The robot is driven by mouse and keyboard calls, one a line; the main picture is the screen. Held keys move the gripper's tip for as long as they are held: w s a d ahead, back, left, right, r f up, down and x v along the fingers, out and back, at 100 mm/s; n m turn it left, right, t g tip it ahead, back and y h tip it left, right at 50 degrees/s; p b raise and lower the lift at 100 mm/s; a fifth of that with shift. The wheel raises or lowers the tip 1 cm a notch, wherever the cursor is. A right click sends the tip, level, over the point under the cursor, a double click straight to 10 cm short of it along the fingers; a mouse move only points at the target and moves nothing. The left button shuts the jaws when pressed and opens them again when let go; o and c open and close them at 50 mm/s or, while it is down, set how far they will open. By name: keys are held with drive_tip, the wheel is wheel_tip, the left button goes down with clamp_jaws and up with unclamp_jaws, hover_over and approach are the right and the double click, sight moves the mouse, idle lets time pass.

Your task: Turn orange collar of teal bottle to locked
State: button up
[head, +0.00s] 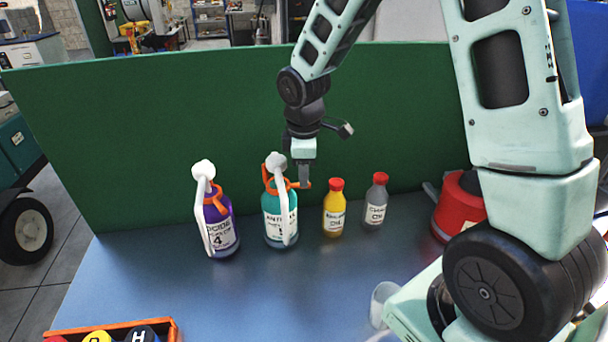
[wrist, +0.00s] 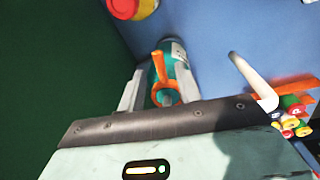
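The teal bottle (head: 281,221) stands upright on the blue table, with a white spout (head: 279,162) and an orange collar (head: 270,183) at its neck. My gripper (head: 305,184) is pointed down at the collar's right side, where an orange lever sticks out. In the wrist view, my gripper (wrist: 160,88) has its two grey fingers well apart. The orange collar (wrist: 165,96) and its lever (wrist: 159,65) show in the gap between them, with part of the teal bottle (wrist: 181,75) beyond. I cannot tell whether either finger touches the collar.
A purple bottle (head: 219,229) with its own orange collar stands left. A yellow bottle (head: 333,220) and a grey bottle (head: 375,212), both red-capped, stand right. A green panel (head: 130,140) rises behind. An orange-rimmed crate (head: 172,328) is at the front left. The table's middle is clear.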

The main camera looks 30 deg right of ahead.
drive_tip(key=shift+w+f, duration=0.15)
drive_tip(key=shift+f, duration=1.1)
clamp_jaws()
drive_tip(key=shift+s+a+m+g+h+b, duration=0.1)
drive_tip(key=shift+s+a+m+b, duration=0.35)
drive_tip(key=shift+m, duration=0.75)
drive_tip(key=shift+s+a+m+g+h+b, duration=0.1)
drive_tip(key=shift+s+a+m+b, duration=0.35)
drive_tip(key=shift+m, duration=0.75)
drive_tip(key=shift+s+a+m+g+h+b, duration=0.15)
drive_tip(key=shift+a+m, duration=0.45)
drive_tip(key=shift+m, duration=0.6)
drive_tip(key=shift+r, duration=0.1)
